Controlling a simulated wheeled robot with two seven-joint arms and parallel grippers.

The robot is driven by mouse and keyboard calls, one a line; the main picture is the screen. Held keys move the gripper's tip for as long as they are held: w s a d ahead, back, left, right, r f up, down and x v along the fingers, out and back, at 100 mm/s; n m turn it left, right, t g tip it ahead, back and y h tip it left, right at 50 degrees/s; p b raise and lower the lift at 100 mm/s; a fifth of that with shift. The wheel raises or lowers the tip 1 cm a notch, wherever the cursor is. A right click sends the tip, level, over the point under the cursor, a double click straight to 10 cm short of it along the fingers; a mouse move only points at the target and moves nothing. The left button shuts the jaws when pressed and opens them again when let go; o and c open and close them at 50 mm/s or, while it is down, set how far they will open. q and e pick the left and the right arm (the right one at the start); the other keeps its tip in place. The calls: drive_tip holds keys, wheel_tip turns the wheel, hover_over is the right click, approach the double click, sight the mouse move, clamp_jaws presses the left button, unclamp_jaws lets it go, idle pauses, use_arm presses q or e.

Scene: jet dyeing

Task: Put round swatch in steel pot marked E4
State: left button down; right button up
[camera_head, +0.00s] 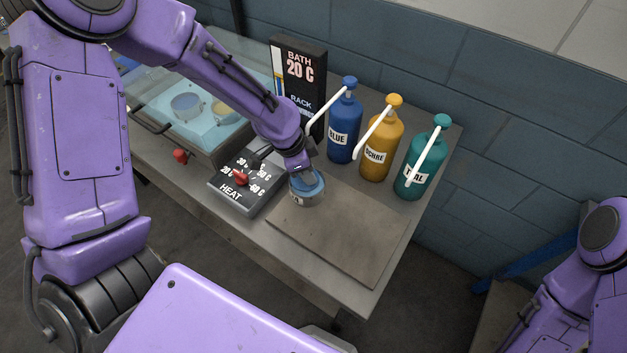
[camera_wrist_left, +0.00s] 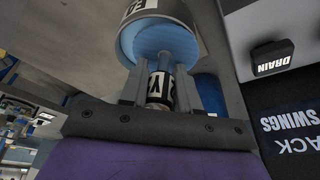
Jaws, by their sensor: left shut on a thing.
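My left gripper (camera_head: 302,172) points down at a steel pot (camera_head: 306,196) at the left end of the grey board. In the left wrist view, the gripper (camera_wrist_left: 160,90) is shut on a small black cylinder (camera_wrist_left: 159,84) with a white label, against the blue top of the steel pot (camera_wrist_left: 150,12). The pot's label is upside down there, partly cut off, and starts with E; I cannot read the rest. I cannot tell whether the pot is lifted off the board. I cannot make out a round swatch for sure. My right gripper is out of view.
A glass-covered bath (camera_head: 205,128) holds round vessels at the left. A HEAT panel (camera_head: 235,205) with a red knob sits beside the board (camera_head: 345,235). Blue (camera_head: 343,140), ochre (camera_head: 380,150) and teal (camera_head: 412,178) pump bottles stand behind. The board's right part is clear.

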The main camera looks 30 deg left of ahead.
use_arm(q)
drive_tip(key=f+b, duration=0.1)
drive_tip(key=s+f, duration=0.1)
drive_tip(key=f+b, duration=0.1)
drive_tip(key=shift+s+d+f+b, duration=0.25)
drive_tip(key=shift+s+f+b, duration=0.05)
drive_tip(key=shift+w+d+f+b, duration=0.15)
drive_tip(key=shift+w+f+b, duration=0.25)
drive_tip(key=shift+w, duration=0.35)
drive_tip(key=shift+s+a, duration=0.2)
drive_tip(key=shift+s, duration=0.05)
drive_tip(key=c, duration=1.2)
unclamp_jaws()
drive_tip(key=shift+o, duration=0.2)
drive_tip(key=shift+w, duration=0.15)
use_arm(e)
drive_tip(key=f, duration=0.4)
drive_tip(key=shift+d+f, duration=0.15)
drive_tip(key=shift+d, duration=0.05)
